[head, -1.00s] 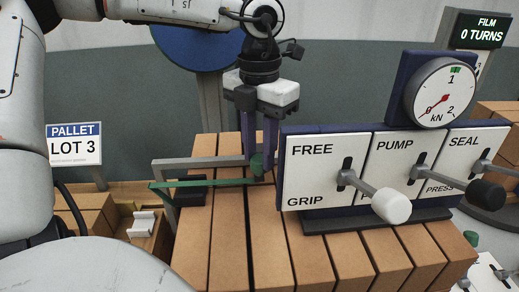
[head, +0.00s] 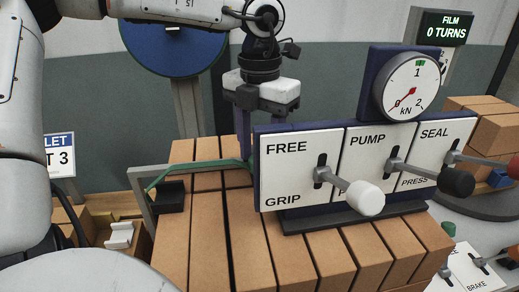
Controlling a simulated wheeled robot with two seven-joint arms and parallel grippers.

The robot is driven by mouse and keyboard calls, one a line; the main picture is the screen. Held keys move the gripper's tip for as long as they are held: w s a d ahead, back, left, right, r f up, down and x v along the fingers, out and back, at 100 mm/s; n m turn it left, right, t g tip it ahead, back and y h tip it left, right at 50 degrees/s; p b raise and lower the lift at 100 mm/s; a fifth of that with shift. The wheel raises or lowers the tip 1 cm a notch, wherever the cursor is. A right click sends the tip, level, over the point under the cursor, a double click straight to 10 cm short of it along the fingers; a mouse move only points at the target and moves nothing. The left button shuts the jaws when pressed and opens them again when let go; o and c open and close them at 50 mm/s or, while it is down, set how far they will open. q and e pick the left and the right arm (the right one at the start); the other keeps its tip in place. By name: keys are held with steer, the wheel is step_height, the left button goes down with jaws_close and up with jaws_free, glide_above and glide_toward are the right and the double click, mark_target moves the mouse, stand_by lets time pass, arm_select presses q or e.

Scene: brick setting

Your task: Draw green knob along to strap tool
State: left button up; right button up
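The green strap (head: 195,166) runs from the grey bracket at the left across the bricks to the left edge of the strap tool. The strap tool (head: 312,167) is a blue-framed box with white lever plates marked FREE/GRIP, PUMP and SEAL, standing on the bricks. My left gripper (head: 248,150) points down at the tool's left edge, its fingers around the strap's knob end. The green knob (head: 250,163) is mostly hidden by the fingers and the tool. The fingers look closed on it, partly covered by the tool. My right gripper is not in view.
A dial gauge (head: 408,87) tops the tool. The white (head: 365,198) and black (head: 457,182) lever knobs jut forward. A grey bracket (head: 141,197) stands left. A film sign (head: 444,27) and more bricks (head: 490,137) are at the right.

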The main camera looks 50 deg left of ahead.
arm_select(q)
step_height(320, 180, up, 10)
steer(key=shift+r, duration=0.2)
stand_by(0.3)
steer(key=shift+f, duration=0.1)
stand_by(0.3)
